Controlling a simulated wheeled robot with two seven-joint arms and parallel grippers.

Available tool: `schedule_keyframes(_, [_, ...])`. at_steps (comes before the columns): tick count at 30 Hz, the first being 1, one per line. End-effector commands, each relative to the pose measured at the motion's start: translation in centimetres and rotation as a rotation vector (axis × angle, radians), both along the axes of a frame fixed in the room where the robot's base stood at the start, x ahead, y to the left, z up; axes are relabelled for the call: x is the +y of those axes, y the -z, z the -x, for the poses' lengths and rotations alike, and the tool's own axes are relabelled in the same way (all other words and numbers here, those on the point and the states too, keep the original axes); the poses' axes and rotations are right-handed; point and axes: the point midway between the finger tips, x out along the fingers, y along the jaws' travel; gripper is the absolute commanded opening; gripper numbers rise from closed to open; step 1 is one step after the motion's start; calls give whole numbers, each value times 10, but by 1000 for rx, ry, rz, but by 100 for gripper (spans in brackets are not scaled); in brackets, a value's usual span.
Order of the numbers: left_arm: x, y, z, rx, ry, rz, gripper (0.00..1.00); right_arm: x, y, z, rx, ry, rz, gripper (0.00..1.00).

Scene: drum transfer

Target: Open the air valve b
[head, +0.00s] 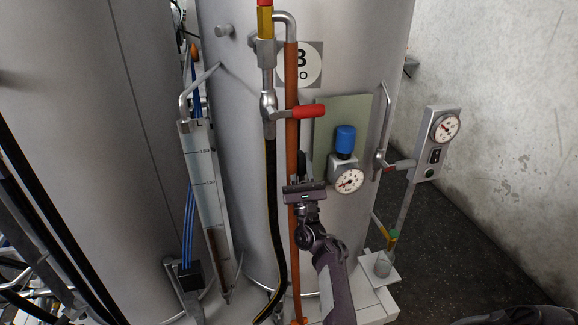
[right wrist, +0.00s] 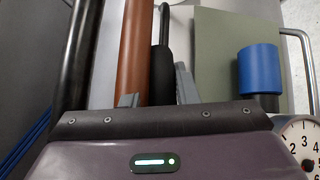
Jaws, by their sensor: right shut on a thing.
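My right gripper (head: 304,181) is in front of the tank marked B, beside the orange pipe (head: 292,100). In the right wrist view its fingers (right wrist: 156,95) are shut on a black handle (right wrist: 161,72) with a thin grey rod at its upper end. The handle stands roughly upright just right of the orange pipe (right wrist: 133,45). Above is a separate valve with a red lever (head: 306,111) pointing right. My left gripper is not in view.
A blue-capped regulator (head: 346,139) with a round gauge (head: 349,180) is right of the gripper. A black hose (head: 271,190) hangs to its left, beside a level gauge (head: 205,180). A gauge panel (head: 437,140) stands at the right. Dark floor shows beyond.

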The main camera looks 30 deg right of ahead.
Motion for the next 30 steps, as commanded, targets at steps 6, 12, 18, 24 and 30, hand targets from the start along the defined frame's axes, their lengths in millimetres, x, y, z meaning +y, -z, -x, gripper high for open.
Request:
schedule_keyframes(6, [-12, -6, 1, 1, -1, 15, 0, -5, 1, 2, -25, -8, -93, 0])
schedule_keyframes(12, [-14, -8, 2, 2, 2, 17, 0, -7, 1, 2, -34, -7, -126, 0])
schedule_keyframes(18, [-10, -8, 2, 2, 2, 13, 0, -8, 2, 3, -35, -6, -132, 0])
schedule_keyframes(24, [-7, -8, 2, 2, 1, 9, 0, -8, 2, 3, -35, -5, -132, 0])
schedule_keyframes(30, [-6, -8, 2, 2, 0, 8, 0, -9, 1, 2, -35, -4, -130, 49])
